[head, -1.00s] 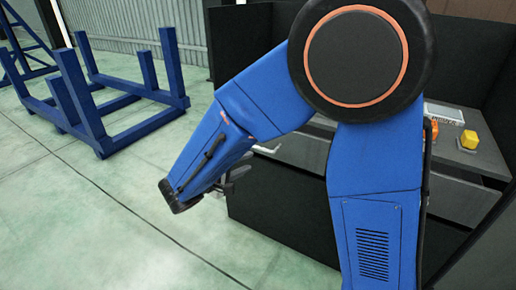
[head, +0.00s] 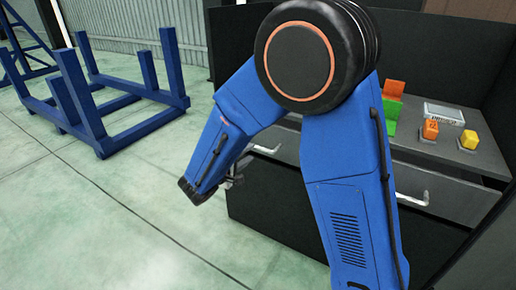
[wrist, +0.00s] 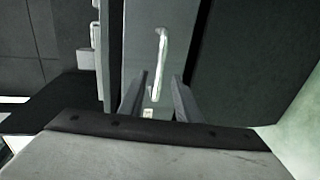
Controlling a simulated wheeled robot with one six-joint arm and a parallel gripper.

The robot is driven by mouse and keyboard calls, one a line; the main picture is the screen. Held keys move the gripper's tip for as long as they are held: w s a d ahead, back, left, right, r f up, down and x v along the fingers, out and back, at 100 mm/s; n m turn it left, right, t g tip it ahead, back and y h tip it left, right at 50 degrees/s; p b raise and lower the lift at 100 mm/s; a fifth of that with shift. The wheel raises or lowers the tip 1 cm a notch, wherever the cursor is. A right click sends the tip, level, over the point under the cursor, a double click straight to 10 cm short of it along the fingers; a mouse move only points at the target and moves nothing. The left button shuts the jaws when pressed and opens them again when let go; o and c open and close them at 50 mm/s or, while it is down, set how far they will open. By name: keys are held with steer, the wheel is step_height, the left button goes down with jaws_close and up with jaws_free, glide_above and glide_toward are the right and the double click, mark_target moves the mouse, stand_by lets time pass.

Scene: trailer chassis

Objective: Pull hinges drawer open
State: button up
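A dark cabinet (head: 270,205) has grey drawer fronts with white bar handles. The left handle (head: 266,149) shows beside my arm, and the right handle (head: 412,198) shows past it. I cannot read which drawer is the hinges one. My gripper (head: 237,172) is mostly hidden behind my blue arm, just left of the left drawer. In the wrist view, its two fingers (wrist: 157,97) are apart. A drawer handle (wrist: 160,62) stands on the grey drawer front (wrist: 140,40) ahead, lined up between the fingers. Contact with it cannot be told.
On the cabinet top (head: 400,150) stand orange and green blocks (head: 391,105), an orange piece (head: 430,129), a yellow piece (head: 468,139) and a labelled box (head: 444,114). A blue frame (head: 120,100) stands at left. The floor (head: 90,210) between is clear.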

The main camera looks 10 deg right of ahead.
mark_target(257, 148)
steer(key=x, duration=0.7)
steer(key=shift+w+d, duration=0.2)
steer(key=shift+d, duration=0.05)
jaws_close()
